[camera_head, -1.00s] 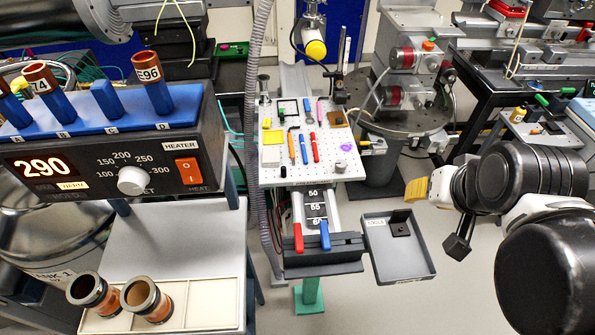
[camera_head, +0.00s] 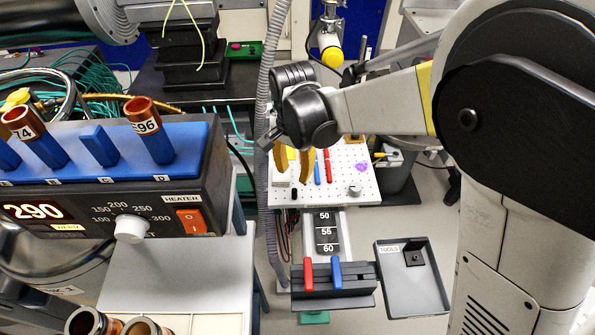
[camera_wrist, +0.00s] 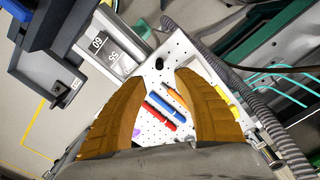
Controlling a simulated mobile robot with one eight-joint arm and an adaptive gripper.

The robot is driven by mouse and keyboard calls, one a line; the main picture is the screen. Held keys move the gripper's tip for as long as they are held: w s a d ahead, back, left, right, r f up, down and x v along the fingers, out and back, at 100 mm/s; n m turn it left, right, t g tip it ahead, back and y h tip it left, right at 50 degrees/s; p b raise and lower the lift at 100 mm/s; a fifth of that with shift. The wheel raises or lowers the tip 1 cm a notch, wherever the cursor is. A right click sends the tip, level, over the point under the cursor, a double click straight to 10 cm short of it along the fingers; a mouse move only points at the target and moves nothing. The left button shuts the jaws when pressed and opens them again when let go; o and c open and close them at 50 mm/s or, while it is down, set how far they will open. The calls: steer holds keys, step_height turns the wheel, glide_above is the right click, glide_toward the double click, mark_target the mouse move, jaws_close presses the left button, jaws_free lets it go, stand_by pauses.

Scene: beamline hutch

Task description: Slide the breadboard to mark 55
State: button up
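The breadboard (camera_head: 350,192) is a white perforated plate on a rail, with tools lying on it. Its near edge lies just beyond the 50 label of the scale (camera_head: 326,232), where 50, 55 and 60 show. In the wrist view the breadboard (camera_wrist: 175,47) lies beneath my fingers, beside the 55 and 60 labels (camera_wrist: 106,48). My gripper (camera_head: 293,165) is over the board's left part, its two orange fingers apart. In the wrist view my gripper (camera_wrist: 158,82) is open, with nothing between its fingertips. My arm hides the board's far part in the head view.
A red lever (camera_head: 308,273) and a blue lever (camera_head: 336,273) stand on the dark block at the rail's near end. A grey tools tray (camera_head: 415,292) sits right of it. The heater box (camera_head: 120,190) and a grey hose (camera_head: 262,190) are at left.

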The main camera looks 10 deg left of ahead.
mark_target(295, 189)
step_height(295, 189, down, 10)
steer(key=b, duration=0.3)
steer(key=shift+r, duration=0.15)
steer(key=shift+c, duration=0.5)
jaws_close()
